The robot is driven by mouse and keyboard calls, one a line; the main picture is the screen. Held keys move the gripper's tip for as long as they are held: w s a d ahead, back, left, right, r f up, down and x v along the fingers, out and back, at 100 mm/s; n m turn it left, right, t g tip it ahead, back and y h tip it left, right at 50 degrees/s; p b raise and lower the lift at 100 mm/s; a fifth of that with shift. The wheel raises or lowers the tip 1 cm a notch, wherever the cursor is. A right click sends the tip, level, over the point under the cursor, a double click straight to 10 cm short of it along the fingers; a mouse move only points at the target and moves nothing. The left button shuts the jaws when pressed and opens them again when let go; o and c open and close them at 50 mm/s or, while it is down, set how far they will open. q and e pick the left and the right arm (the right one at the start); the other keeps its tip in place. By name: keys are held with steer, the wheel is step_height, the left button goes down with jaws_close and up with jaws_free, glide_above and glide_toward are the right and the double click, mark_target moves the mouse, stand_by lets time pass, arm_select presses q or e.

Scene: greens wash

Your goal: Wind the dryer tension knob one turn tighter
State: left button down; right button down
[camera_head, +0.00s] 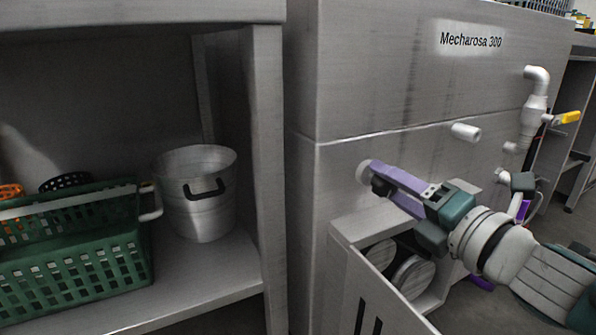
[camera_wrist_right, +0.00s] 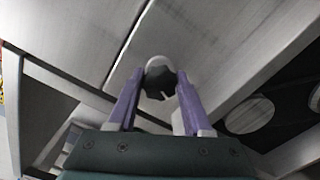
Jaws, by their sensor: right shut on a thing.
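The dryer tension knob is dark, on a pale round base on the grey machine's front panel. In the right wrist view the knob (camera_wrist_right: 162,84) sits between my purple fingertips. In the head view the knob (camera_head: 380,187) is partly hidden by the fingers. My right gripper (camera_head: 376,178) reaches in from the right and is shut on the knob; it also shows in the right wrist view (camera_wrist_right: 158,92). My left gripper is not in view.
The machine (camera_head: 400,80) is labelled Mecharosa 300. A white pipe with a yellow-handled valve (camera_head: 567,118) is at right. A green basket (camera_head: 75,265) and metal pot (camera_head: 207,215) stand on the left shelf.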

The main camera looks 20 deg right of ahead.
steer(key=m+p, duration=0.2)
steer(key=m, duration=0.3)
steer(key=shift+m, duration=0.3)
steer(key=m+p, duration=0.1)
steer(key=m, duration=0.3)
steer(key=shift+m, duration=0.3)
steer(key=m+p, duration=0.1)
steer(key=m, duration=0.4)
steer(key=shift+p, duration=0.4)
steer(key=m, duration=0.3)
steer(key=shift+a+f+m, duration=0.1)
steer(key=shift+m, duration=0.3)
steer(key=shift+p, duration=0.3)
steer(key=shift+m, duration=0.3)
steer(key=shift+c, duration=1.6)
jaws_free()
